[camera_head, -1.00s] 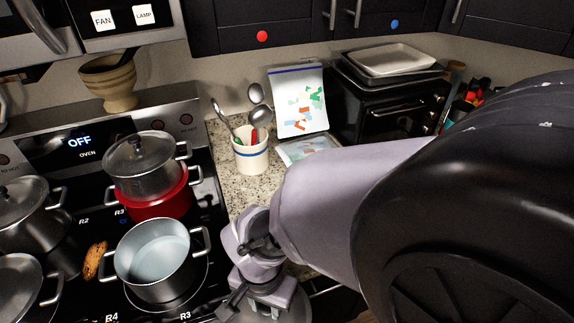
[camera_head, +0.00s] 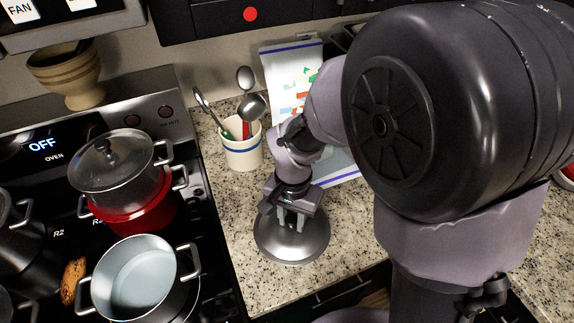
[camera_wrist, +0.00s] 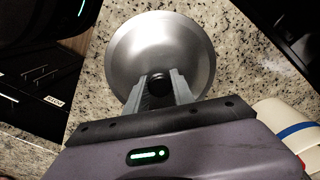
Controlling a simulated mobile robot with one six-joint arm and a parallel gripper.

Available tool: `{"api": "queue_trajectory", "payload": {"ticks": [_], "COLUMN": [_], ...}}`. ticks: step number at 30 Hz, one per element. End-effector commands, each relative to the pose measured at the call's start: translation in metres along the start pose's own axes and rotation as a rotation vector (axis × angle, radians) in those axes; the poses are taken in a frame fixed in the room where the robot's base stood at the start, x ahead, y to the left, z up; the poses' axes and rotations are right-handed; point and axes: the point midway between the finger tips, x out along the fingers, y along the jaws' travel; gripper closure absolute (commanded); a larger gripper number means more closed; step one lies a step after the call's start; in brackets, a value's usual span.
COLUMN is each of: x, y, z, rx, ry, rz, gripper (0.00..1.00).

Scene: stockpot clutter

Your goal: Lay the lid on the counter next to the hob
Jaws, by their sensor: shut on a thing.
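The lid (camera_head: 293,246) is a round, silver, domed metal disc with a dark knob. It is over the granite counter (camera_head: 240,203), to the right of the hob. My gripper (camera_head: 291,222) is above the lid, shut on its knob. In the wrist view the lid (camera_wrist: 190,45) lies flat under the fingers (camera_wrist: 160,88), which are on either side of the dark knob. I cannot tell whether the lid's rim touches the counter. The hob (camera_head: 215,290) carries an open pot (camera_head: 135,281) near its right edge.
A utensil crock (camera_head: 242,153) stands behind the lid. A red pot (camera_head: 135,214) with a lidded steel pot (camera_head: 112,186) on it stands at the back of the hob. A bag with coloured pieces (camera_head: 281,75) leans on the wall. Counter in front of the lid is clear.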

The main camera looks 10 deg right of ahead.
Motion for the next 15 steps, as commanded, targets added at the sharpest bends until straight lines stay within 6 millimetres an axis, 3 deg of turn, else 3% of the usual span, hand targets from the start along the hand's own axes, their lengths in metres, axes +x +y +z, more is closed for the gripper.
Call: {"api": "queue_trajectory", "payload": {"ticks": [2, 7, 15], "x": [0.001, 0.038, 0.038], "y": [0.001, 0.001, 0.001], "z": [-0.011, -0.012, -0.012], "rx": [0.002, -0.001, -0.001], "ry": [0.001, -0.002, 0.001], "rz": [-0.001, 0.001, -0.001], "gripper": [1.00, 1.00, 1.00]}}
